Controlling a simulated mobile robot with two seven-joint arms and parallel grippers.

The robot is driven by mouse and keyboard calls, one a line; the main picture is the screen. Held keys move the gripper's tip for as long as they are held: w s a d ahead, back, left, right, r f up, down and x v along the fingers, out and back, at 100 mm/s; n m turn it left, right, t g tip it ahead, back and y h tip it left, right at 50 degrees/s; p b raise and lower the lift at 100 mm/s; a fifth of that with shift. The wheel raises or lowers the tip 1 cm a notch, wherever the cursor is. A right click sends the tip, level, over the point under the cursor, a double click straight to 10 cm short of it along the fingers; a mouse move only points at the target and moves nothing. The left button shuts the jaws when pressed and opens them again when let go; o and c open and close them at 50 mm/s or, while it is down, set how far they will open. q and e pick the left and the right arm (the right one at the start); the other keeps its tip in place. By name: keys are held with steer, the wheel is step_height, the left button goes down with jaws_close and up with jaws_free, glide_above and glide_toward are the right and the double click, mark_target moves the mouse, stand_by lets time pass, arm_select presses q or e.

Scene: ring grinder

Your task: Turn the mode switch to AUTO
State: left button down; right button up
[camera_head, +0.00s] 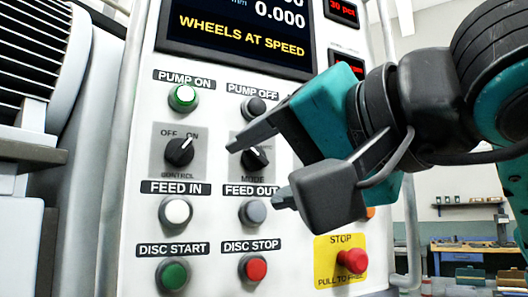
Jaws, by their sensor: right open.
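The mode switch (255,160) is a black rotary knob on a grey plate in the middle of the control panel, with the word MODE below it. My right gripper (253,174) comes in from the right and is open. Its upper finger crosses in front of the top of the knob, and its lower fingertip is below and right of it. I cannot tell whether either finger touches the knob. The finger hides part of the plate's position labels, so the knob's setting is unclear. My left gripper is not in view.
Left of the mode switch is the OFF/ON control switch (179,151). Feed buttons sit below, including FEED OUT (252,211). A red stop button (352,260) on a yellow plate is at lower right. The screen (240,30) above reads "WHEELS AT SPEED".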

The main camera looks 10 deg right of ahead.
mark_target(262, 154)
steer(key=d+r+m+t+h, duration=0.2)
steer(key=d+r+t+h, duration=0.1)
steer(key=d+r+h, duration=0.15)
steer(key=shift+y, duration=0.55)
steer(key=x, duration=0.4)
steer(key=p+x, duration=0.1)
steer(key=x, duration=0.3)
steer(key=f+p+x, duration=0.1)
steer(key=x, duration=0.3)
steer(key=c, duration=1.1)
